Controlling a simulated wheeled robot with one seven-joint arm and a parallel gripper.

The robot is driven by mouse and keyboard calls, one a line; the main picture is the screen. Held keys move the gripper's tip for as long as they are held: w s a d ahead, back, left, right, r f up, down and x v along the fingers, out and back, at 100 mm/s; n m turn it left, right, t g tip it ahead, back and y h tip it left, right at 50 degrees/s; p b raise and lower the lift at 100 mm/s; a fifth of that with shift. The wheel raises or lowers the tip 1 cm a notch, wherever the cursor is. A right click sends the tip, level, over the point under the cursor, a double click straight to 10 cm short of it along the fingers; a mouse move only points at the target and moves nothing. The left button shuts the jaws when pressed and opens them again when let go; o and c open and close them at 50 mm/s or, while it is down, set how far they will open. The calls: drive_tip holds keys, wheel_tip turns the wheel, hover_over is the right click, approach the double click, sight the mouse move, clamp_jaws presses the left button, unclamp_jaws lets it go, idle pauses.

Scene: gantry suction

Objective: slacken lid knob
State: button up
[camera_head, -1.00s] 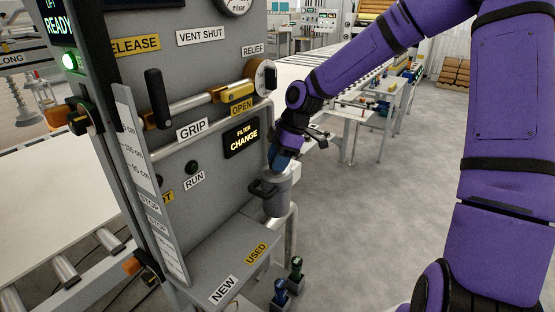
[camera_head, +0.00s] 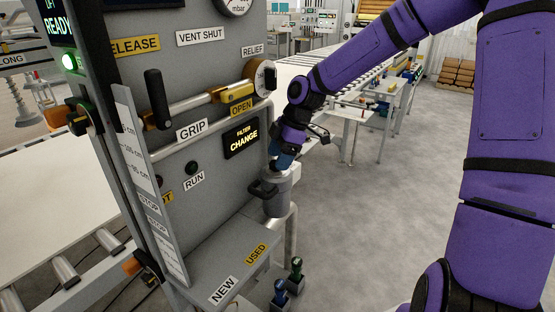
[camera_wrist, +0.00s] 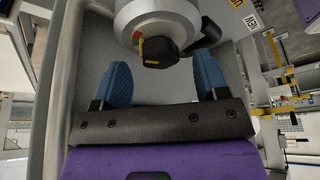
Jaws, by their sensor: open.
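A grey filter canister (camera_head: 278,192) with a black side handle (camera_head: 262,188) is mounted on the right side of the grey panel. In the wrist view its round lid (camera_wrist: 155,14) carries a black knob (camera_wrist: 160,49) with a yellow mark; a red and a green mark show beside it. My gripper (camera_wrist: 162,76) is open, its two blue fingers on either side of the knob in the picture and apart from it. In the head view my gripper (camera_head: 281,158) is just above the canister and hides its lid.
The panel (camera_head: 215,150) has a lever (camera_head: 157,98) marked GRIP and a lit FILTER CHANGE sign (camera_head: 241,138). Below is a shelf (camera_head: 235,265) labelled NEW and USED, with blue and green-topped items (camera_head: 288,280) at its right. Open floor (camera_head: 370,210) lies to the right.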

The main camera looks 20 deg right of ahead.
drive_tip(key=v, duration=0.9)
drive_tip(key=shift+r, duration=0.25)
drive_tip(key=s+d+r+m+t+h, duration=0.1)
drive_tip(key=s+r+m, duration=0.2)
drive_tip(key=s, duration=0.7)
drive_tip(key=s+d+r+m+t+h, duration=0.1)
drive_tip(key=s+r+m, duration=0.3)
drive_tip(key=s+m, duration=0.4)
drive_tip(key=s+d+r+m+t+h, duration=0.1)
drive_tip(key=s+r+m+t+h, duration=0.1)
drive_tip(key=s+m, duration=0.4)
drive_tip(key=s+r, duration=0.1)
drive_tip(key=s, duration=0.4)
drive_tip(key=shift+s+r+t+h, duration=0.3)
drive_tip(key=shift+t, duration=0.1)
